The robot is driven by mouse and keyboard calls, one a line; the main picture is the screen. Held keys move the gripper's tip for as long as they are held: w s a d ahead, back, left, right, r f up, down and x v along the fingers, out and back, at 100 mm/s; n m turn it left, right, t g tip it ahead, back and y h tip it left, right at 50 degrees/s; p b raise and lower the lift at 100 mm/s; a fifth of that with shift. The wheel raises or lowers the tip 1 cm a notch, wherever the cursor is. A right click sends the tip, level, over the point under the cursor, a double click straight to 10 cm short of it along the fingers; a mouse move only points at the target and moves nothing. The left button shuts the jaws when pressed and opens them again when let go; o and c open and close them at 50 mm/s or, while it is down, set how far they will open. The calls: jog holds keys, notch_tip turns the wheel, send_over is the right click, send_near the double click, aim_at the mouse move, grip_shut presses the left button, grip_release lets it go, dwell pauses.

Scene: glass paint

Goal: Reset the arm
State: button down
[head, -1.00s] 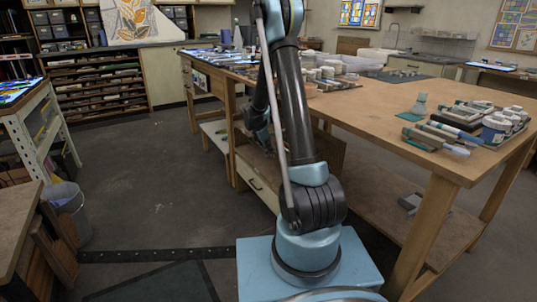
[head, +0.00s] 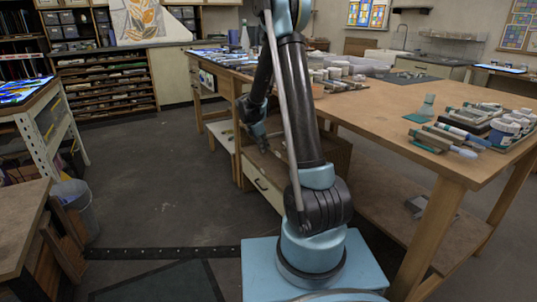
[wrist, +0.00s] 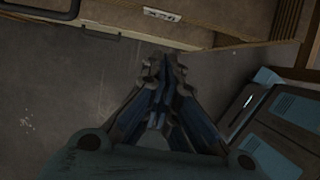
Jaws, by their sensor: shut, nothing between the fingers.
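My arm stands in front of the large wooden workbench (head: 400,115), its upper link rising out of the top of the head view and its forearm hanging down behind. My gripper (head: 274,152) is low beside the bench's left end, near the open lower shelf, partly hidden by the arm. In the wrist view my gripper (wrist: 164,62) has its dark fingers together, with nothing held. Grey floor and a wooden edge lie beyond the fingertips.
A drawer front (head: 262,188) is close below my gripper. On the bench are a tray of jars and tools (head: 490,125) and a small bottle (head: 428,105). A grey bin (head: 74,205) stands at left. The floor (head: 165,175) between is clear.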

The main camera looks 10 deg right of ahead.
jog(key=w+v, duration=0.1)
jog(key=v, duration=0.4)
jog(key=s+d+r+m+y, duration=0.1)
jog(key=s+d+r+m, duration=0.25)
jog(key=s, duration=0.45)
jog(key=s+d+r+m, duration=0.2)
jog(key=s+r+m, duration=0.2)
jog(key=s, duration=0.4)
jog(key=s+d+r+m+y, duration=0.1)
jog(key=s+d+r+m, duration=0.15)
jog(key=s, duration=0.45)
jog(key=s+f+m+y, duration=0.1)
jog(key=s+f+m, duration=0.2)
jog(key=s+m, duration=0.3)
jog(key=s+f+m+y, duration=0.1)
jog(key=s+f+m, duration=0.2)
jog(key=s, duration=1.1)
jog(key=m, duration=0.3)
jog(key=shift+s+d+t, duration=0.2)
jog(key=shift+s+t, duration=0.05)
jog(key=shift+t, duration=0.05)
jog(key=shift+f, duration=0.1)
jog(key=shift+w+f, duration=0.2)
jog(key=shift+w, duration=0.25)
